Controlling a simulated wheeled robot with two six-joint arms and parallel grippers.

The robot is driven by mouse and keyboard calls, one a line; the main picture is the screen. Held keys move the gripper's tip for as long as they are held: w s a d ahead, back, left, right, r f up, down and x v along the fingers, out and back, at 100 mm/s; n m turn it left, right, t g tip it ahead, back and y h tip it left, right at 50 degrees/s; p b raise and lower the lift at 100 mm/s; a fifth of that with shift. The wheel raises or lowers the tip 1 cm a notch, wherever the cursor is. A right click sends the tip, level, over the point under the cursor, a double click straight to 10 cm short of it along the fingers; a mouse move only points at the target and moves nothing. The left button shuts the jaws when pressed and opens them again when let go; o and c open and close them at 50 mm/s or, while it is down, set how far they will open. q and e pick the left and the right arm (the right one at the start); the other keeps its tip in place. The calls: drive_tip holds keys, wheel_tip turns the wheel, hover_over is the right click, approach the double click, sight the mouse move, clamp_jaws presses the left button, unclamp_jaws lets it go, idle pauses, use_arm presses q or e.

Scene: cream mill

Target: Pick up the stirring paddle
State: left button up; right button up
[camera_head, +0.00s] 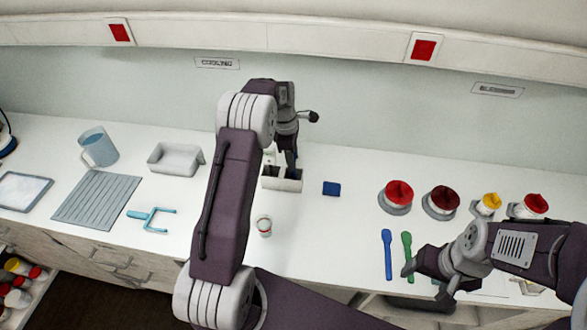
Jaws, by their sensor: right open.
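A blue paddle-shaped tool (387,254) and a green one (407,246) lie side by side on the counter, right of centre. A cyan forked tool (155,217) lies at the left. I cannot tell for certain which is the stirring paddle. My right gripper (427,278) is open and low over the counter, just right of the green tool, with the green tool's lower end close to its near finger. My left gripper (291,163) points down at a white slotted holder (284,184); whether its fingers are open or hold anything is unclear.
Several jars with red and yellow lids, such as the red-lidded jar (398,193), stand behind the tools. A small cup (264,226), a dark blue block (331,188), a white tray (176,158), a jug (98,147) and a ribbed mat (97,199) are also on the counter.

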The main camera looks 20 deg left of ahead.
use_arm(q)
drive_tip(key=p, duration=0.1)
hover_over(294, 177)
drive_tip(key=f, duration=0.4)
drive_tip(key=shift+w, duration=0.25)
drive_tip(key=shift+f, duration=0.25)
clamp_jaws()
wheel_tip(294, 177, up, 9)
drive_tip(key=shift+r+b, duration=0.1)
drive_tip(key=shift+b, duration=0.7)
drive_tip(key=shift+r, duration=0.45)
